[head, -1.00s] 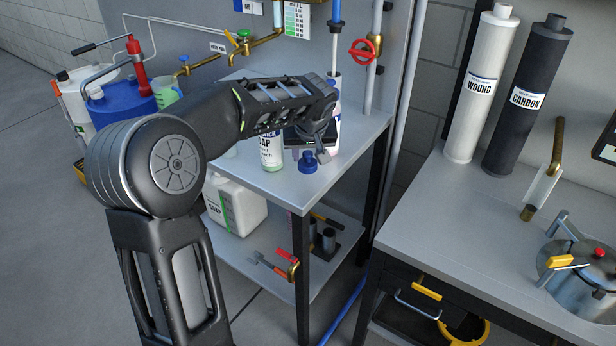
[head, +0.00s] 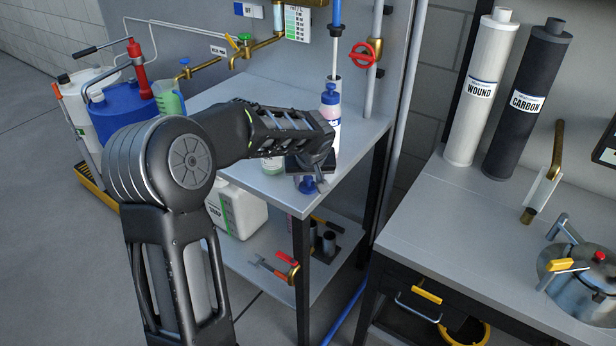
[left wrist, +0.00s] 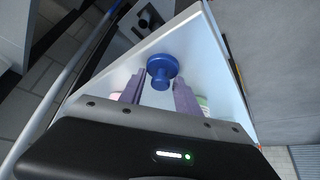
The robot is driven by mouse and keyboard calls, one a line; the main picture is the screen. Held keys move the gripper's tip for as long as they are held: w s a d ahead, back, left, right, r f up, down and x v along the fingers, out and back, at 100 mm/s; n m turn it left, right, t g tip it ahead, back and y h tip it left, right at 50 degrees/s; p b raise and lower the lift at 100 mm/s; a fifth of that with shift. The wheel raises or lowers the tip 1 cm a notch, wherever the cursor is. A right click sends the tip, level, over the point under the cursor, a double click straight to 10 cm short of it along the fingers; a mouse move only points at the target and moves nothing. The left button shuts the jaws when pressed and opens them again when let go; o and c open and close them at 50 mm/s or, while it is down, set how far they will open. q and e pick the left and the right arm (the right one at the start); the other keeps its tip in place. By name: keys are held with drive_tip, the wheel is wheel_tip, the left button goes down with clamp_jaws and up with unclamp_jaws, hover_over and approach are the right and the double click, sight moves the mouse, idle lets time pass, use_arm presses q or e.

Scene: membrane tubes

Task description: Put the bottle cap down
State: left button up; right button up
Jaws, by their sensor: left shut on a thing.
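The blue bottle cap (head: 306,185) shows near the front corner of the grey bench top (head: 285,188). My left gripper (head: 314,181) is shut on it; in the left wrist view the cap (left wrist: 161,70) sits at the tips of the two fingers. I cannot tell whether the cap touches the bench top. A bottle with a pink neck and blue top (head: 330,98) stands behind the gripper. A white and green bottle (head: 272,166) is mostly hidden behind my left arm. My right gripper is not in view.
A red valve wheel (head: 364,52) and pipes rise behind the bench. A second bench (head: 440,215) with a steel pot (head: 585,272) lies to the right, across a gap.

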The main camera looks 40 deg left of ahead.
use_arm(q)
drive_tip(key=shift+f, duration=0.15)
drive_tip(key=o, duration=1.3)
drive_tip(key=shift+r, duration=0.35)
drive_tip(key=v, duration=1.1)
drive_tip(key=shift+s+d+r+b, duration=0.2)
drive_tip(key=shift+r+b, duration=0.1)
drive_tip(key=shift+b, duration=0.1)
